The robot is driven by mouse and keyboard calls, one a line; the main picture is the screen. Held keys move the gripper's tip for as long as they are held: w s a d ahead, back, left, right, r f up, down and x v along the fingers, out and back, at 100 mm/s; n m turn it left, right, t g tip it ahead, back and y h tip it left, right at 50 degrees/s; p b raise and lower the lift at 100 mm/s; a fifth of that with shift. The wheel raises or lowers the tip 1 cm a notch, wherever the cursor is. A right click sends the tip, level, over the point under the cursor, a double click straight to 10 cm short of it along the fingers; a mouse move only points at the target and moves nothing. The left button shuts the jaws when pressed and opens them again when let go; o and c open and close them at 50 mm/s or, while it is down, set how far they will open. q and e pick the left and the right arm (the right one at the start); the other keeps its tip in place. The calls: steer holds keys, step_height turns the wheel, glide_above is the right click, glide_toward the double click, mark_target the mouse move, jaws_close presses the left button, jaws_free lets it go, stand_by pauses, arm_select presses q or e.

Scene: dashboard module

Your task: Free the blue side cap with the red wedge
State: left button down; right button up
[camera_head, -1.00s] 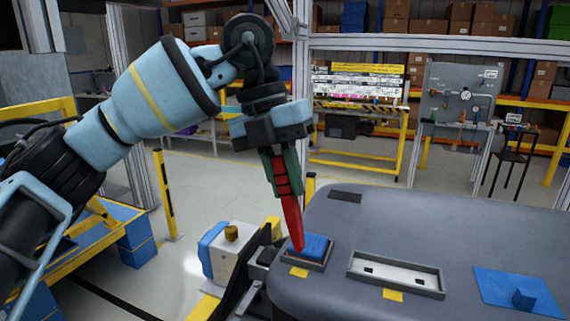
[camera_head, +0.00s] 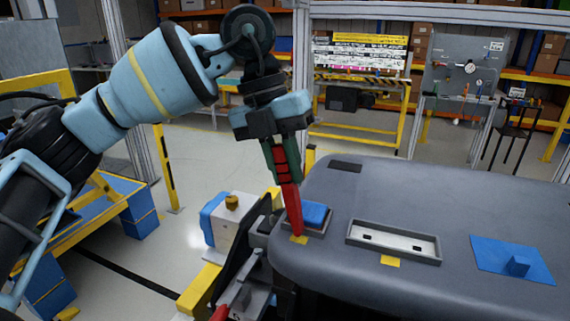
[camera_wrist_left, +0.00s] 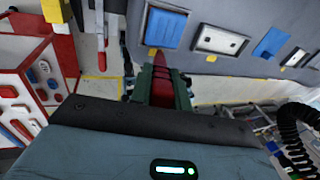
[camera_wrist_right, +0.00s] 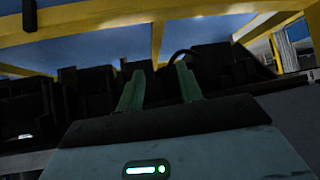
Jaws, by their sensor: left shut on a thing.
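My left gripper (camera_head: 285,160) is shut on the red wedge (camera_head: 291,205), which points down with a slight tilt. The wedge's tip is at the near left edge of the blue side cap (camera_head: 316,213), beside a yellow mark; I cannot tell whether it touches. The cap sits in a frame at the left end of the grey dashboard (camera_head: 390,205). In the left wrist view the wedge (camera_wrist_left: 161,87) is between the fingers, with the blue cap (camera_wrist_left: 163,28) just beyond it. My right gripper (camera_wrist_right: 158,88) is open and empty, its fingers apart.
A light recessed panel (camera_head: 393,243) and a blue plate with a raised knob (camera_head: 514,262) lie farther right on the dashboard. A white block fixture (camera_head: 232,215) stands left of it. In the left wrist view a red-framed tool holder (camera_wrist_left: 35,85) is at the left.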

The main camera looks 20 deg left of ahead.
arm_select(q)
steer(key=shift+f, duration=0.6)
stand_by(1.2)
steer(key=shift+r, duration=3.55)
